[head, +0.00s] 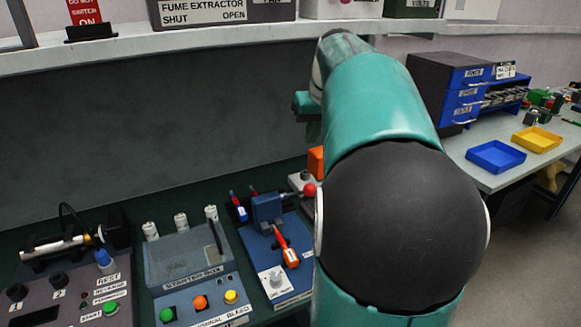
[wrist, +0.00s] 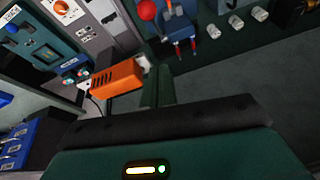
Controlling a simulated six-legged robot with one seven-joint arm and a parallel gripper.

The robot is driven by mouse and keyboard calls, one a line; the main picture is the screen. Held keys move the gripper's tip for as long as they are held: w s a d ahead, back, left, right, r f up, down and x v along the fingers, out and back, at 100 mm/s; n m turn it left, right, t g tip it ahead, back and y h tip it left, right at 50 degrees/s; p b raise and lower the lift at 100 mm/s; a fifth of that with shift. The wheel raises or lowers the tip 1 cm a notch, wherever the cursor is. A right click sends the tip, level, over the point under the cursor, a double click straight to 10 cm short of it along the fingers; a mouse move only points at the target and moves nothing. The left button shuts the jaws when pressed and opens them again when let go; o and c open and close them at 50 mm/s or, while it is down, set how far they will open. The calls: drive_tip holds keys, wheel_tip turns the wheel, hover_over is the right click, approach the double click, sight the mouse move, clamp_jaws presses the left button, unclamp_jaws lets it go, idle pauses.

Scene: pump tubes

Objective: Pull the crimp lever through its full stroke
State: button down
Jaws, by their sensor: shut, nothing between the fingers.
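The blue crimp press (head: 267,208) stands on a blue base on the bench, left of my arm in the head view. A lever with a red ball knob (head: 310,190) reaches right from it. In the wrist view the press (wrist: 178,25) and red knob (wrist: 147,10) are at the top edge, partly cut off. My gripper's green fingers (wrist: 157,72) are shut and empty, apart from the knob. In the head view my arm hides most of the gripper.
An orange box (wrist: 118,78) lies close left of my fingers in the wrist view; its edge shows beside my arm in the head view (head: 316,160). A grey button unit (head: 190,262) stands left of the press. A shelf (head: 200,42) runs above.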

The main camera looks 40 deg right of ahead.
drive_tip(key=f, duration=1.1)
drive_tip(key=shift+w+d+f, duration=0.1)
drive_tip(key=shift+w+f, duration=0.1)
drive_tip(key=shift+w, duration=0.1)
drive_tip(key=shift+w, duration=0.1)
idle(0.3)
